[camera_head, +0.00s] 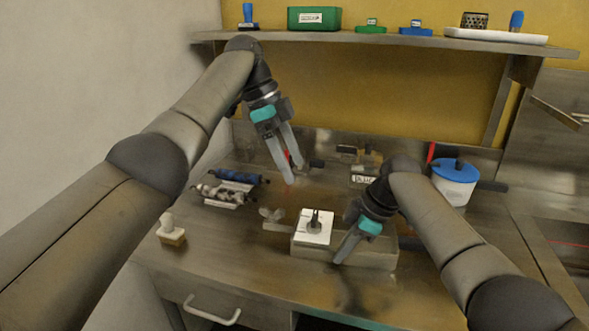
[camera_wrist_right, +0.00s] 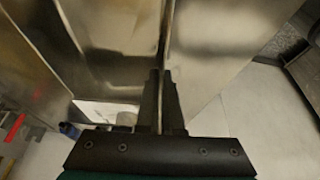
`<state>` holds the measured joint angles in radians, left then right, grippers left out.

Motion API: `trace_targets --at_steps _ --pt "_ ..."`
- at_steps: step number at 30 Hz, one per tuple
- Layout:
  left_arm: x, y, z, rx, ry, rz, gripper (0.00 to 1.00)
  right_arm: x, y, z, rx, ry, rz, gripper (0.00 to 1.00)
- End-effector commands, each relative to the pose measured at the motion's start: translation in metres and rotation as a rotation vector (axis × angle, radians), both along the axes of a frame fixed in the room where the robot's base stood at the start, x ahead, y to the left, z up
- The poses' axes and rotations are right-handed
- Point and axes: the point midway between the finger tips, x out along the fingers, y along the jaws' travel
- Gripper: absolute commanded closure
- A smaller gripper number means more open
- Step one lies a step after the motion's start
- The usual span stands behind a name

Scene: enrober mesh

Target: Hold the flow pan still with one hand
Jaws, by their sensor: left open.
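The flow pan (camera_head: 378,255) is a low steel box on the worktop at the centre front. A white square plate (camera_head: 318,222) with a dark upright piece sits over its left part. My right gripper (camera_head: 340,258) points down at the pan's front wall. In the right wrist view its two fingers (camera_wrist_right: 162,100) are close together, one on each side of a thin metal wall, and look shut on it. The pan's inside is mostly hidden by my right arm. My left gripper (camera_head: 290,175) is open and empty, above the worktop behind the pan.
A white pot with a blue lid (camera_head: 455,180) stands at the right. Blue and metal rollers (camera_head: 230,188) lie at the left, near a white-topped stamp (camera_head: 170,230). A shelf (camera_head: 390,40) with boxes and tools runs along the back.

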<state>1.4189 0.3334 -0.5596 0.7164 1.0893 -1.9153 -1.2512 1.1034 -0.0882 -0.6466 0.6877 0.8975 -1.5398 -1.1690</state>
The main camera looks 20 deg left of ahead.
Motion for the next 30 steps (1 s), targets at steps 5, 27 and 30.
trace_targets --at_steps 5,27,30 --pt "0.000 0.000 0.000 0.000 0.000 0.000 0.20 0.000 0.000 0.000 0.000 0.000 0.001 1.00" --pt "0.000 0.000 -0.001 0.000 0.000 0.000 0.20 0.001 -0.001 0.004 0.001 -0.001 0.000 0.61" --pt "0.000 0.000 -0.001 0.000 0.000 0.000 0.20 0.001 -0.006 0.014 0.002 -0.003 -0.001 0.61"
